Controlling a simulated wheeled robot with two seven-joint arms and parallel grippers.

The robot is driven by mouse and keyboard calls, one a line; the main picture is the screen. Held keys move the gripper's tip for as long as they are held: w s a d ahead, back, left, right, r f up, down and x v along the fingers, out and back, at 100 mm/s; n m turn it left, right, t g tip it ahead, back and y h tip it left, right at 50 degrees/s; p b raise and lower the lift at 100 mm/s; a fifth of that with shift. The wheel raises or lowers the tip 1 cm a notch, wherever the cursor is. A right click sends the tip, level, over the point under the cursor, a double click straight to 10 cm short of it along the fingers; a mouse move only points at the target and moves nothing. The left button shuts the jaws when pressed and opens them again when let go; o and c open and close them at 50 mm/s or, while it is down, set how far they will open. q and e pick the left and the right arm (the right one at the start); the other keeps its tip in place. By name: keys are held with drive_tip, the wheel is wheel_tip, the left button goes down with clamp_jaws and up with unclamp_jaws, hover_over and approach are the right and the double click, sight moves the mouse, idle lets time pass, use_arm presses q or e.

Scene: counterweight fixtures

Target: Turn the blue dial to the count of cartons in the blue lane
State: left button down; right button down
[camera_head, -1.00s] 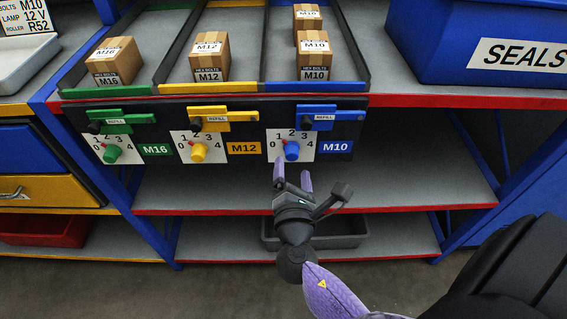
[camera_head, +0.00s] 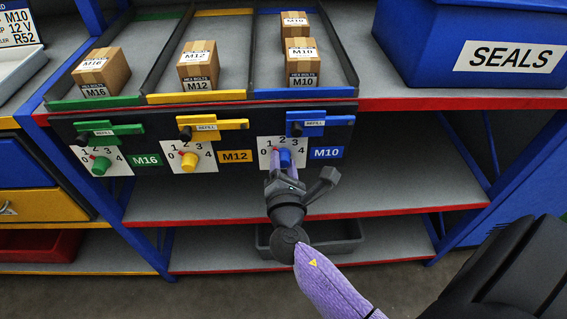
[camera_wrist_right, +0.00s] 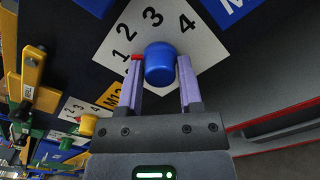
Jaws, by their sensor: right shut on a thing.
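The blue dial (camera_head: 285,157) sits on a white plate with numbers 0 to 4, beside the blue M10 label (camera_head: 326,153). My right gripper (camera_head: 284,161) is shut on the blue dial, with purple fingers either side of the knob. In the right wrist view the dial (camera_wrist_right: 160,63) lies between the fingertips (camera_wrist_right: 163,80). A red mark shows at its left, near the 1; the 0 is hidden there. The blue lane (camera_head: 306,92) holds two visible cartons, a front one (camera_head: 302,55) and one behind (camera_head: 294,25). My left gripper is not in view.
Green (camera_head: 99,165) and yellow (camera_head: 189,160) dials are on the same panel to the left. A blue refill lever (camera_head: 312,129) sits just above the blue dial. A blue SEALS bin (camera_head: 425,70) stands at the right. The lower shelf is mostly clear.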

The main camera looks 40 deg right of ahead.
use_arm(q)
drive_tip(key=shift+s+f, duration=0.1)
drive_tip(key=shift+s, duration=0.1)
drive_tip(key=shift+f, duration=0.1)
use_arm(e)
drive_tip(key=shift+f+m, duration=0.1)
drive_tip(key=shift+m, duration=0.2)
drive_tip(key=m+b, duration=0.2)
drive_tip(key=m, duration=0.2)
drive_tip(key=shift+b, duration=0.3)
drive_tip(key=shift+m+b, duration=0.35)
drive_tip(key=shift+m, duration=0.75)
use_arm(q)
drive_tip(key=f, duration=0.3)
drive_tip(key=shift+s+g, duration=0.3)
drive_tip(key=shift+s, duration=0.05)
use_arm(e)
drive_tip(key=shift+m, duration=0.4)
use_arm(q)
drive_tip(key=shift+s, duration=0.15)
